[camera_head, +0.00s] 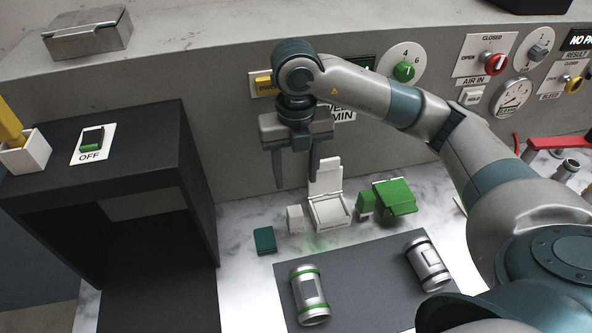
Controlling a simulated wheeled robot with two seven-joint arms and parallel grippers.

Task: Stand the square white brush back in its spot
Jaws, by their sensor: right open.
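My right gripper (296,180) hangs from above with its two fingers apart and pointing down. It is empty, above a small white block (295,218) on the marble worktop. Beside the block stands an open white box (331,212) with a raised back plate. Its top lies close to the right finger in the picture. I cannot tell for sure which of these white things is the square white brush, and no bristles can be made out. My left gripper is not in view.
A green box (396,197) and a dark green block (264,240) flank the white things. Two metal cylinders (310,296) (428,264) lie on a grey mat (367,288). A black cabinet (160,150) with a white cup (28,153) stands left; a control panel (225,80) rises behind.

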